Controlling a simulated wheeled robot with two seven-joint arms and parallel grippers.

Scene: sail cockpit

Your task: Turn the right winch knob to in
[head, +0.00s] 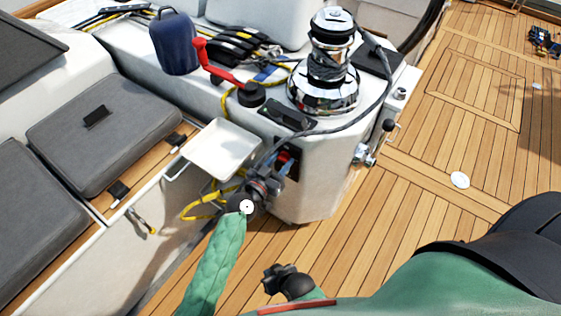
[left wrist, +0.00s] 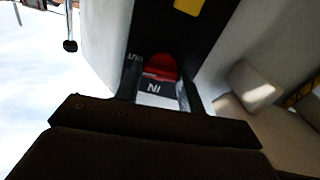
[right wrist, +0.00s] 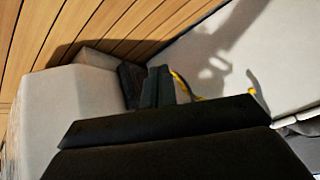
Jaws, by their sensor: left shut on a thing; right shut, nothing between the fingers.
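The red winch knob (head: 284,158) sits in a dark recess on the side of the white winch pedestal. In the left wrist view the red knob (left wrist: 160,66) lies between my left fingers, with a label reading IN and another reading OUT beside it. My left gripper (head: 274,176) is shut on the knob, and its wrist hides part of the recess in the head view. The exact pointing of the knob is hard to tell. My right gripper (head: 268,280) is low over the deck, shut and empty; its fingers (right wrist: 160,86) show together in the right wrist view.
A chrome winch (head: 325,68) with rope stands on the pedestal (head: 318,190). A white tray (head: 222,148) is left of my left gripper. A red handle (head: 212,66) and blue bag (head: 174,42) are behind. Teak deck (head: 430,150) is open at the right.

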